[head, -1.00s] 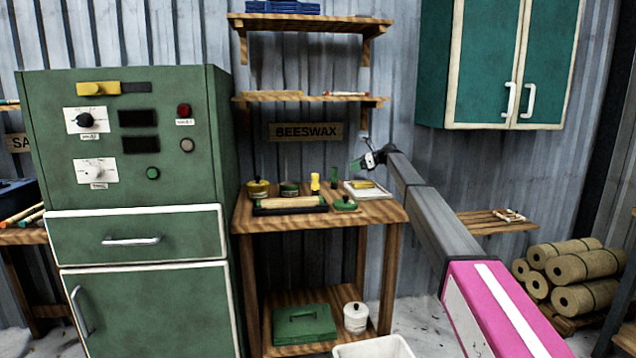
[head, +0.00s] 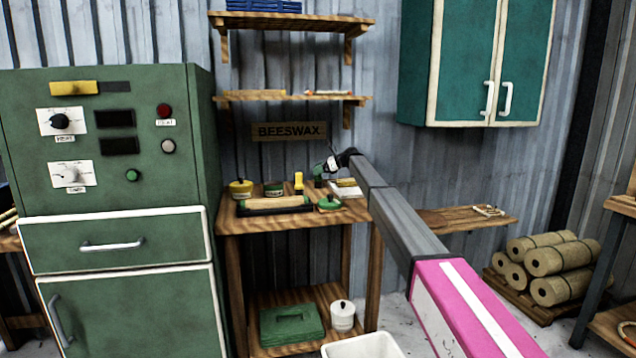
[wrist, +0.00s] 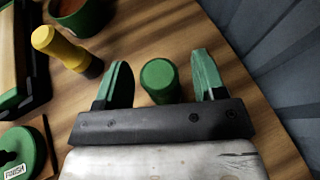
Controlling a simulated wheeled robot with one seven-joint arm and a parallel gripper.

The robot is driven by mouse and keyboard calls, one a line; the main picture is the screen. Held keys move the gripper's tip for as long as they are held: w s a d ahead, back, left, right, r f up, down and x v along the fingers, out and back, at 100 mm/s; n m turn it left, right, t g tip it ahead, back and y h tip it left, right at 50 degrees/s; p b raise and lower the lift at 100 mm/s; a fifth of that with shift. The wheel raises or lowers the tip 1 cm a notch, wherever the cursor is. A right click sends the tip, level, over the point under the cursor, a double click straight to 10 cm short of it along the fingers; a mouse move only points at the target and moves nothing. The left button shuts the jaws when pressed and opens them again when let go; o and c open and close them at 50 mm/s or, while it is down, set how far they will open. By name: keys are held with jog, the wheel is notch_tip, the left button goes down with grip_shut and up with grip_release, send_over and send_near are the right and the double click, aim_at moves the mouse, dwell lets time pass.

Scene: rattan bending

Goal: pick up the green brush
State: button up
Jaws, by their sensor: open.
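The green brush (wrist: 158,78) stands upright on the wooden bench, seen almost end-on from above in the wrist view. My gripper (wrist: 163,74) is open, with one green finger on each side of the brush and a gap visible on both sides. In the head view the green brush (head: 318,175) is at the back of the bench, partly covered by my gripper (head: 326,167). The brush's lower part is hidden.
A yellow-handled brush (wrist: 62,48) stands left of the green one, beside a pot (wrist: 84,14). The bench (head: 230,222) also holds a yellow-lidded tin (head: 240,188). The corrugated wall (wrist: 270,50) is close at right.

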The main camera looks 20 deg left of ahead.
jog(key=shift+x, duration=1.05)
grip_shut()
